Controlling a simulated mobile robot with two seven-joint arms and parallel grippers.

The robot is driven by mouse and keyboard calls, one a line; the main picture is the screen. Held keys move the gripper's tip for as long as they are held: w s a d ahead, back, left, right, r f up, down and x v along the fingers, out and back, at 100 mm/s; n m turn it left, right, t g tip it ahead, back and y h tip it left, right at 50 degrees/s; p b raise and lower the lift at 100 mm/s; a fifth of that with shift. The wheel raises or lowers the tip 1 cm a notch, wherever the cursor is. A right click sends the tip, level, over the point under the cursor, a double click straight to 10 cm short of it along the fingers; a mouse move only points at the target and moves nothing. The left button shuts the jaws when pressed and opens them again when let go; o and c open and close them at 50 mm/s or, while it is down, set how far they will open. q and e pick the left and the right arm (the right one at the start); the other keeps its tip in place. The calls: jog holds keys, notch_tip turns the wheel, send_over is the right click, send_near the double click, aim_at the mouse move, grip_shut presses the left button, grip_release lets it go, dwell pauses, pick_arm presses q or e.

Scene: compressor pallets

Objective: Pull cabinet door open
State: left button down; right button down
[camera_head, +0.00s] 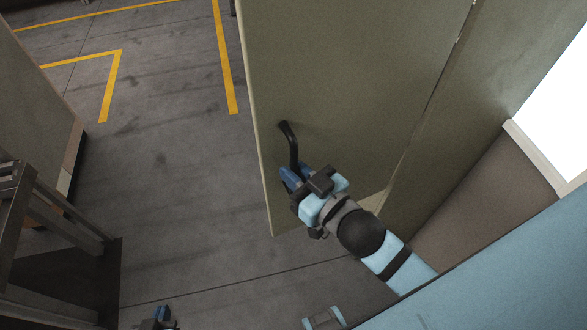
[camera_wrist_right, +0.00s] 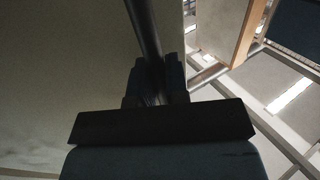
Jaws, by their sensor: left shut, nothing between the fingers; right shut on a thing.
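The cabinet door (camera_head: 350,90) is a large olive-beige panel in the head view. Its free edge is on the left, and a seam with a small hinge-like piece runs along its right side. It stands at an angle over the floor. A black bar handle (camera_head: 291,145) is near the free edge. My right gripper (camera_head: 291,177) is shut on the handle's lower part. In the right wrist view, the dark handle (camera_wrist_right: 144,30) runs down between the fingers (camera_wrist_right: 156,85). My left gripper (camera_head: 160,316) is shut and empty, low at the bottom edge, mostly cut off.
An olive panel (camera_head: 490,60) adjoins the door on the right, with a brown wall (camera_head: 470,195) beyond. A beige cabinet-like block (camera_head: 35,120) and a dark metal frame (camera_head: 60,220) stand at the left. Grey floor (camera_head: 170,190) with yellow lines lies clear between.

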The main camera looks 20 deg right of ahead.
jog(key=c, duration=1.1)
grip_release()
jog(key=shift+c, duration=0.2)
jog(key=b+v, duration=0.1)
jog(key=v, duration=1.3)
jog(key=shift+b, duration=0.35)
jog(key=shift+w, duration=0.1)
